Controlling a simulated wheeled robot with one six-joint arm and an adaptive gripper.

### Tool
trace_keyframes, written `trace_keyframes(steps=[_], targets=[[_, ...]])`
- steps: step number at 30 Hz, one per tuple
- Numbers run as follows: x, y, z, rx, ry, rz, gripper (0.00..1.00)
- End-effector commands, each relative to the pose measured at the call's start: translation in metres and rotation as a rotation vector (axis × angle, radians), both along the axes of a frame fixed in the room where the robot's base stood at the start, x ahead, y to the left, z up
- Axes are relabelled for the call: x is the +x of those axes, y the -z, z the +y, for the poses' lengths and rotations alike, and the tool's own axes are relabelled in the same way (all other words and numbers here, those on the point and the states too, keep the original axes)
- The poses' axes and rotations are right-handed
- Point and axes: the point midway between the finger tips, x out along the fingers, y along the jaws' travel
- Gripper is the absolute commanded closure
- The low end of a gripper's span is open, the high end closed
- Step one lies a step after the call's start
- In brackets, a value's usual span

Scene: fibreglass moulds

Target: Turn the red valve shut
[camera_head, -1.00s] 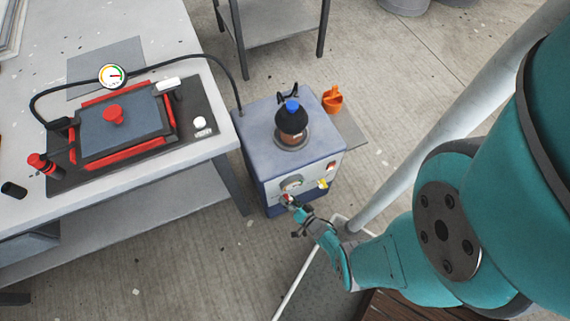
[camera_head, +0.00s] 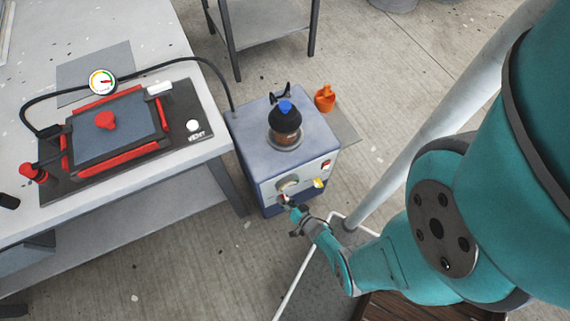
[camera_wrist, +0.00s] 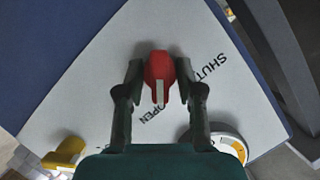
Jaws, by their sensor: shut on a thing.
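The red valve (camera_wrist: 160,72) is a red handle with a white stripe on the pale front panel (camera_wrist: 85,90) of a blue-grey cabinet (camera_head: 262,140). In the wrist view its stripe points down the picture, near the word OPEN; the word SHUT is printed to its upper right. My gripper (camera_wrist: 158,85) has one finger on each side of the handle and is shut on it. In the head view my gripper (camera_head: 290,207) is at the cabinet's lower front, where it mostly hides the valve.
A round gauge (camera_wrist: 229,148) and a yellow handle (camera_wrist: 64,157) are on the same panel. A dark bottle (camera_head: 286,122) stands on the cabinet, and an orange container (camera_head: 325,98) is behind it. A bench (camera_head: 205,75) with a red-edged mould (camera_head: 115,130) stands left.

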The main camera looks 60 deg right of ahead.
Motion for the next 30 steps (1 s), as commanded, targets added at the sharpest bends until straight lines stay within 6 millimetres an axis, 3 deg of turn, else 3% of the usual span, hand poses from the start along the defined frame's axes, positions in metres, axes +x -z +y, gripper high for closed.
trace_keyframes(steps=[30], targets=[[0.0039, -0.0006, 0.0057, -0.626, -0.006, 0.423, 0.98]])
